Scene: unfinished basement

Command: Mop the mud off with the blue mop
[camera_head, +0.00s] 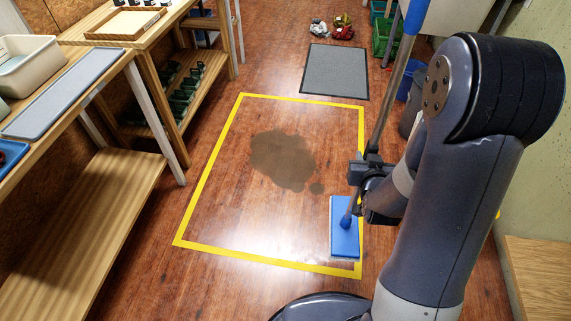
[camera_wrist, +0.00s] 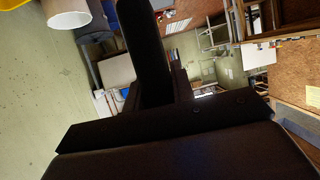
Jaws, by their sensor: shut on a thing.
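The blue mop has a flat blue head (camera_head: 344,238) and a long grey handle with a blue upper part. My gripper (camera_head: 366,172) is shut on the handle a little above the head. The handle leans up and to the right. The head is at the lower right corner of the yellow-taped area and appears to be on the floor. The brown mud patch (camera_head: 283,160) lies inside the tape, up and left of the head and apart from it, with a small spot at its lower right. The wrist view shows mostly dark gripper parts; the mop is not clear there.
Yellow tape (camera_head: 209,168) outlines the floor area. A grey mat (camera_head: 335,72) lies beyond it. Wooden benches with shelves (camera_head: 92,230) line the left side. Green crates (camera_head: 383,38) and bins stand at the upper right. A wooden surface (camera_head: 540,275) is at the lower right.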

